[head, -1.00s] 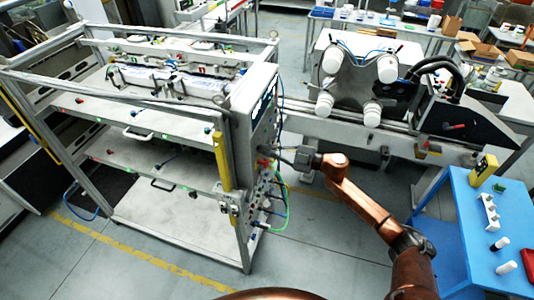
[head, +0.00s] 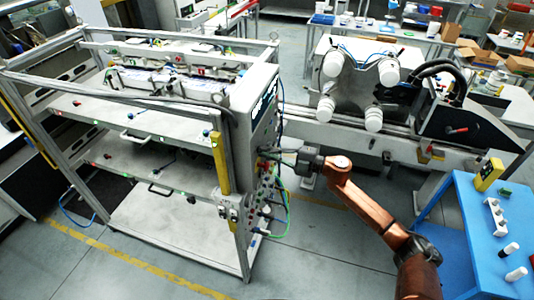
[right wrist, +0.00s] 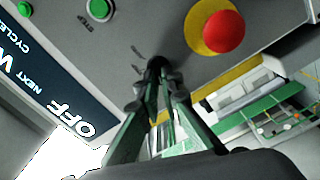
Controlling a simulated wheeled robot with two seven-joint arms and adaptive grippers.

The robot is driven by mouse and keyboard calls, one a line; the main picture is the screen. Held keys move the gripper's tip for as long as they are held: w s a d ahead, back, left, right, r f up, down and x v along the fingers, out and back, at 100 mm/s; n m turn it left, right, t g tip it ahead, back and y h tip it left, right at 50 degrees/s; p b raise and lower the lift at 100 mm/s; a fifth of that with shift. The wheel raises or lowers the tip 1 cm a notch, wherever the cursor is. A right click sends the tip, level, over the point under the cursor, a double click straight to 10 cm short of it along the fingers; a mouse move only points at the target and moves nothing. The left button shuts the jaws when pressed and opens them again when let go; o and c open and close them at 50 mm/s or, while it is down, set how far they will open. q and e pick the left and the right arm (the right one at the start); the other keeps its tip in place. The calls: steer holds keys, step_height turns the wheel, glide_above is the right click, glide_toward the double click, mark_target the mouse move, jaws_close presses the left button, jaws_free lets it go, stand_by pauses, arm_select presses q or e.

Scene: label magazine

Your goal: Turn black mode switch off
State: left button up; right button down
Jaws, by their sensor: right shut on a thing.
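The black mode switch (right wrist: 154,66) is a small dark knob on the grey control panel (right wrist: 135,30), seen in the right wrist view. Its far part shows just beyond my fingertips; the rest is hidden between them. My right gripper (right wrist: 157,92) is shut on the knob. Short dark marks are on the panel beside it. In the head view my right gripper (head: 274,152) reaches from the right to the side panel of the metal rack (head: 262,118); the switch is too small to make out there. My left gripper is not in view.
A red mushroom button (right wrist: 224,32) on a yellow disc sits close right of the switch. A green button (right wrist: 99,9) and a dark display (right wrist: 40,85) reading OFF are left. Coloured cables (head: 287,205) hang below my right gripper. A blue table (head: 480,245) stands right.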

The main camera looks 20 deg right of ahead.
steer(key=c, duration=2.1)
jaws_free()
steer(key=v, duration=1.2)
